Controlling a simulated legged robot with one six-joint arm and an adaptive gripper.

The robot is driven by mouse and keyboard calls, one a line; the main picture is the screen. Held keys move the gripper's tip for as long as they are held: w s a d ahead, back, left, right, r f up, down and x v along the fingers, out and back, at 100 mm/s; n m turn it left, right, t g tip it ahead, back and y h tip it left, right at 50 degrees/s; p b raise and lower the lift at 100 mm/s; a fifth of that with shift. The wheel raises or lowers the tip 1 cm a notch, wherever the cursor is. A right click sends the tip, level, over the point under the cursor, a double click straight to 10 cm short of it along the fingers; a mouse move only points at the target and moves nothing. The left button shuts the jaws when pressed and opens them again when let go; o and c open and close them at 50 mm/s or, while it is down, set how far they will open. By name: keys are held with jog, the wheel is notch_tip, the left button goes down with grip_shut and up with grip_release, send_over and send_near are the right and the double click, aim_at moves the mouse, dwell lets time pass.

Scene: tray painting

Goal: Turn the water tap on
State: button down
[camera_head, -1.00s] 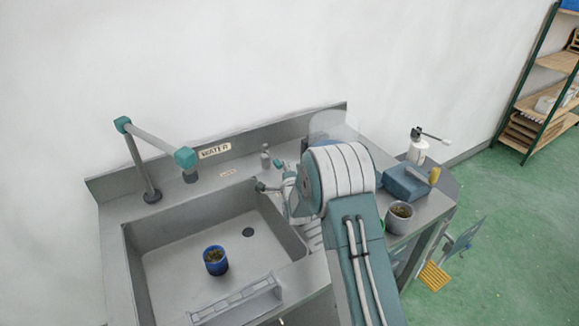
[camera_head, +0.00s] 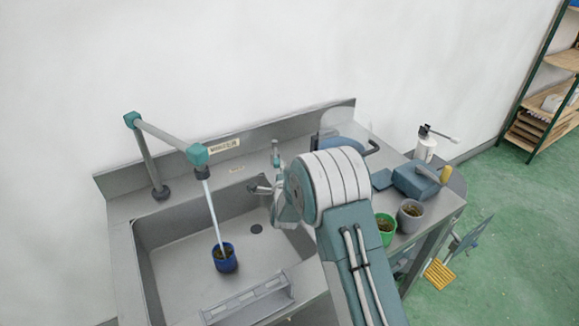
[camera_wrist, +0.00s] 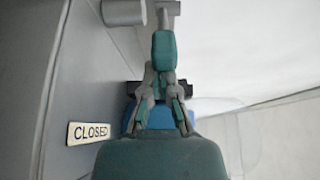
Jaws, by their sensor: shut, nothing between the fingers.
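The water tap's spout (camera_head: 197,155) has teal joints and hangs over the sink. A stream of water (camera_head: 211,210) runs from it into a blue pot (camera_head: 225,262) in the sink. The small teal-and-grey tap handle (camera_head: 276,156) stands on the back ledge. It seems to show in the wrist view as a teal grip (camera_wrist: 165,50) below a grey bar. My gripper (camera_head: 254,189) is shut and empty, in front of the handle over the sink's right edge. In the wrist view its fingertips (camera_wrist: 164,78) are by the grip; contact cannot be told.
Right of my arm, the counter holds a green pot (camera_head: 386,228), a grey pot (camera_head: 410,214) and a blue box (camera_head: 415,181). A white spray bottle (camera_head: 425,148) stands behind. The sink (camera_head: 180,270) is otherwise open.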

jog(key=shift+s+a, duration=0.1)
jog(key=shift+a, duration=0.45)
dwell(0.4)
